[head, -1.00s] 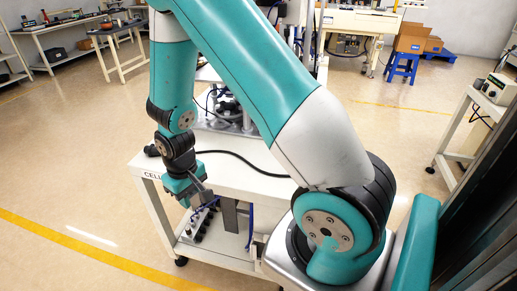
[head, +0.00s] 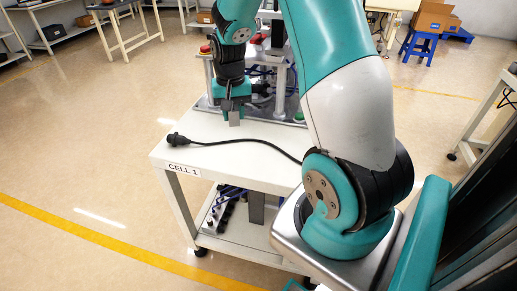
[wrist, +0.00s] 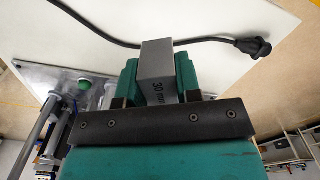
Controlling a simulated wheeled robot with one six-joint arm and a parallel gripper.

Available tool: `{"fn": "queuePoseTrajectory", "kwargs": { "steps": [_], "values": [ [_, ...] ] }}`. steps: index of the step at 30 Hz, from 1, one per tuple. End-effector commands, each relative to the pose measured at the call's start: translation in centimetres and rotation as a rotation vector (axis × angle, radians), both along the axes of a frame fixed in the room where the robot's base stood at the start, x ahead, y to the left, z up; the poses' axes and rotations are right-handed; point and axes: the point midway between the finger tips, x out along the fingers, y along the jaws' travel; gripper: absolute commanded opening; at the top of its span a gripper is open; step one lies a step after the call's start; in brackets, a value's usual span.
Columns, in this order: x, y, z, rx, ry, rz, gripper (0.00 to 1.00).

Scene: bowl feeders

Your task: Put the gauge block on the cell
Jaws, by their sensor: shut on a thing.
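The gauge block (wrist: 158,62) is a grey metal block marked "30 mm" in the wrist view. My gripper (wrist: 158,78) is shut on it, with a green jaw on each side. In the head view the block (head: 234,118) hangs below my gripper (head: 233,108), over the back part of the cell's white top. The cell (head: 205,156) is a white wheeled table labelled "CELL 1". Whether the block touches the tabletop is hard to tell; it appears a little above it.
A black cable with a plug (head: 178,140) lies across the front of the tabletop. A metal plate with posts (head: 205,106) and a red button (head: 205,49) stand at the back. A lower shelf (head: 228,236) holds several dark parts.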

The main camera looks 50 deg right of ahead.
Motion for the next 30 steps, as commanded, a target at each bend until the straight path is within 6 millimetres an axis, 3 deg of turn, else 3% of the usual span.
{"fn": "queuePoseTrajectory", "kwargs": {
  "steps": [1,4,8,11,14,24,30],
  "values": [
    [-0.5,-2.4,0.9,-0.003,-0.008,-0.105,0.04],
    [-1.9,-5.8,3.1,-0.002,-0.006,-0.279,0.04],
    [-3.4,-8.3,4.8,-0.001,-0.003,-0.419,0.04],
    [-4.0,-9.0,4.7,0.002,0.003,-0.462,0.04],
    [-4.1,-9.1,3.0,0.004,0.006,-0.469,0.04],
    [-4.2,-9.0,-6.6,0.004,0.008,-0.466,0.04],
    [-4.1,-9.1,-10.1,0.002,0.004,-0.466,0.04]
  ]
}}
